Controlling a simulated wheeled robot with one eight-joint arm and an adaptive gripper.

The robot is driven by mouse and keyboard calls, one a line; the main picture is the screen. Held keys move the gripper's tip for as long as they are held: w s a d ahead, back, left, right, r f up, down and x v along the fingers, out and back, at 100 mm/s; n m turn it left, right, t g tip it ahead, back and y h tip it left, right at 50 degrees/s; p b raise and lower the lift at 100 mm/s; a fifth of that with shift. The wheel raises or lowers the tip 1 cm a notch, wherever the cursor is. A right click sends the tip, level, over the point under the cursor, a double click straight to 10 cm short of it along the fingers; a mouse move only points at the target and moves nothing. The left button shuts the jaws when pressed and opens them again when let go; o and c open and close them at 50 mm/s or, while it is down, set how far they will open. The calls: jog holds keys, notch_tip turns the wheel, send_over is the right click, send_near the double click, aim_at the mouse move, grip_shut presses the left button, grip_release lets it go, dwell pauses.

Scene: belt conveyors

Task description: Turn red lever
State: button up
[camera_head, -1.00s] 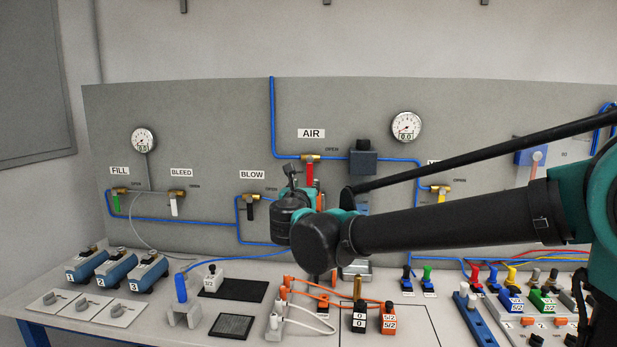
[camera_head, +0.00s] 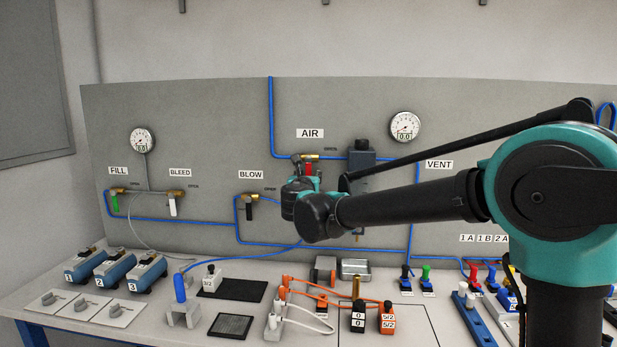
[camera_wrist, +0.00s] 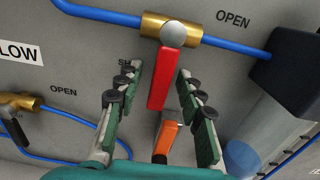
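The red lever (camera_wrist: 160,78) hangs straight down from a brass valve (camera_wrist: 171,29) on the blue AIR pipe. In the wrist view, the open fingers of my gripper (camera_wrist: 158,82) stand on either side of the lever, with a gap on each side. The fingers are green with dark round joints. In the head view, a small part of the red lever (camera_head: 308,169) shows under the AIR label, and my wrist hides most of my gripper there.
An orange part (camera_wrist: 165,137) with a black end lies below the lever. A dark blue-grey box unit (camera_wrist: 291,65) stands close on the right. The BLOW valve (camera_head: 249,198) is to the left. The bench below holds several cables and blocks.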

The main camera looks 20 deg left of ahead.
grip_shut()
jog(key=shift+d, duration=0.1)
dwell(0.4)
jog(key=n, duration=0.1)
jog(key=d+n, duration=0.1)
jog(key=shift+w+d+r+n, duration=0.1)
jog(key=shift+w+n, duration=0.05)
jog(key=shift+n, duration=0.25)
jog(key=n, duration=0.1)
jog(key=d+n, duration=0.1)
jog(key=n, duration=0.1)
jog(key=shift+w+d+r+n, duration=0.15)
jog(key=shift+d+r+n, duration=0.05)
jog(key=shift+r+n, duration=0.15)
jog(key=n, duration=0.2)
jog(key=d+r+n, duration=0.1)
jog(key=n, duration=0.1)
jog(key=shift+w+d+r+n, duration=0.15)
jog(key=shift+d+r+n, duration=0.05)
jog(key=shift+n, duration=0.05)
jog(key=n, duration=0.1)
jog(key=r+n, duration=0.1)
jog(key=n, duration=0.1)
jog(key=r+n, duration=0.1)
jog(key=n, duration=0.1)
jog(key=shift+w+d, duration=0.1)
jog(key=shift+d, duration=0.3)
jog(key=shift+r+n, duration=0.1)
jog(key=shift+n, duration=0.2)
